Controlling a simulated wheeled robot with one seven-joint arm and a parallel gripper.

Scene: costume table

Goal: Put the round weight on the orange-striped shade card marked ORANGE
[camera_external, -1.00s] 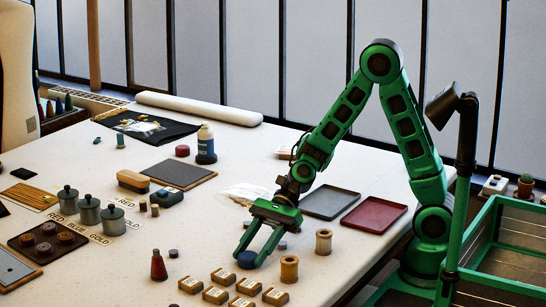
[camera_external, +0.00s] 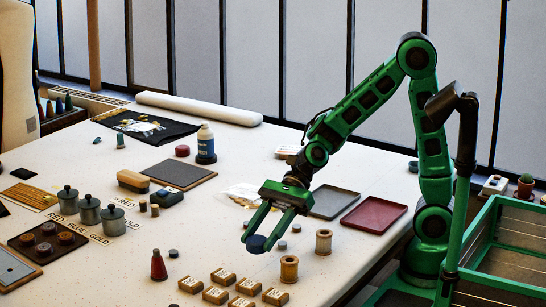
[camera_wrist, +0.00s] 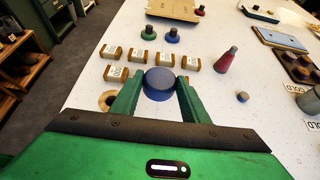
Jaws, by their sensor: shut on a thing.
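The round weight is a dark blue disc (camera_external: 257,244) between the fingertips of my gripper (camera_external: 256,240), held above the white table. In the wrist view the disc (camera_wrist: 160,84) sits between both green fingers (camera_wrist: 160,90), which touch its sides. An orange-and-dark striped card (camera_external: 31,196) lies flat at the far left of the table; no ORANGE lettering is readable on it. My gripper is well to the right of this card.
Several small labelled boxes (camera_external: 222,276) and wooden spools (camera_external: 289,268) stand near the gripper. A red cone-shaped bottle (camera_external: 158,266), grey lidded pots (camera_external: 89,209) and a dark tray of discs (camera_external: 46,243) stand left. Grey (camera_external: 333,201) and red (camera_external: 374,214) trays lie right.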

